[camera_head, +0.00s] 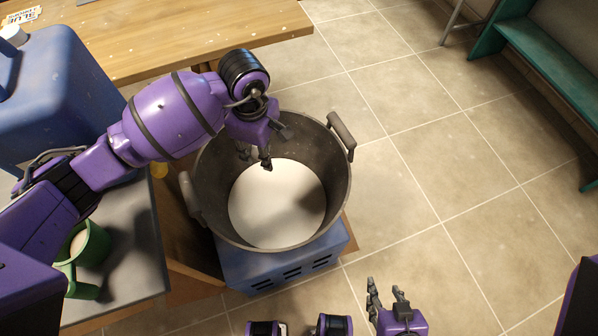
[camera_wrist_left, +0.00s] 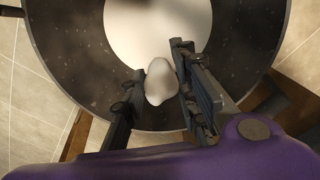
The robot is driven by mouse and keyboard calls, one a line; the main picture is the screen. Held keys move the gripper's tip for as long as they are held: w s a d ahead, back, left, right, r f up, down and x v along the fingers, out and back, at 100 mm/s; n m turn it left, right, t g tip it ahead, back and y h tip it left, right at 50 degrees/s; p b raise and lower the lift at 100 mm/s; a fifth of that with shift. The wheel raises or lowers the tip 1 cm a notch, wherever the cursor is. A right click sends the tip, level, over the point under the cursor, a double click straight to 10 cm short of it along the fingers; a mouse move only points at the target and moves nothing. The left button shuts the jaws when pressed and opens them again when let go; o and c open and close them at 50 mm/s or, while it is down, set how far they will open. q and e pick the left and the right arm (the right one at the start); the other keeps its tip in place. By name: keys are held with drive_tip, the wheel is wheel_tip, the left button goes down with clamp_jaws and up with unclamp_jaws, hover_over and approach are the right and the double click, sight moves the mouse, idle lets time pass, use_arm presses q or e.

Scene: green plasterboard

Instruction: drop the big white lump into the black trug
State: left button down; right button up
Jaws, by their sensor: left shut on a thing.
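The black trug (camera_head: 206,165) is a wide round tub with two side handles and a flat white surface (camera_head: 277,203) inside at its bottom. My left gripper (camera_head: 254,157) is over the trug, above the back left of its inside. In the left wrist view the left gripper (camera_wrist_left: 158,80) is shut on the white lump (camera_wrist_left: 159,86), a rounded piece between its fingers, with the trug (camera_wrist_left: 75,50) behind it. I cannot make out the lump in the head view. My right gripper (camera_head: 386,300) is low at the bottom, away from the trug; its finger opening is unclear.
The trug stands on a blue box (camera_head: 285,265). A grey-topped bench with a green mug (camera_head: 92,243) is at left, with a blue container (camera_head: 60,85) behind. A wooden table (camera_head: 190,30) is at the back. A green bench (camera_head: 550,60) is far right; the tiled floor between is clear.

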use_arm(q)
drive_tip(key=c, duration=1.3)
unclamp_jaws()
drive_tip(key=shift+w+r, duration=0.1)
drive_tip(key=shift+r, duration=0.3)
wheel_tip(320, 180, up, 7)
drive_tip(key=shift+f, duration=0.15)
